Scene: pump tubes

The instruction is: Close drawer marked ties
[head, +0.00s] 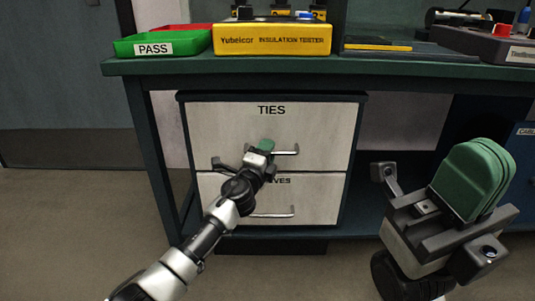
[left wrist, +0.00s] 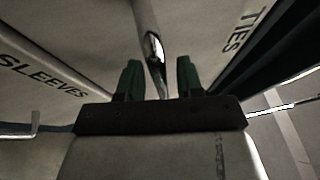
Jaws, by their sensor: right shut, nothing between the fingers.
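The drawer marked TIES (head: 225,135) is the upper of two pale drawers under the bench. Its front looks slightly forward of the lower one; how far out it stands is hard to tell. Its bar handle (head: 287,152) is partly hidden by my left gripper (head: 266,146). In the left wrist view the green fingers (left wrist: 158,80) are apart, with the metal handle (left wrist: 154,48) running between them; contact with it cannot be told. My right gripper (head: 474,180) is raised at the right, its green fingers together and empty, away from the drawers.
The drawer marked SLEEVES (head: 235,210), below, has its own handle (head: 272,213); my left gripper covers part of its label. The bench top (head: 375,68) overhangs both drawers and carries a green PASS tray (head: 120,48) and a yellow insulation tester (head: 272,40). Floor shows at the left.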

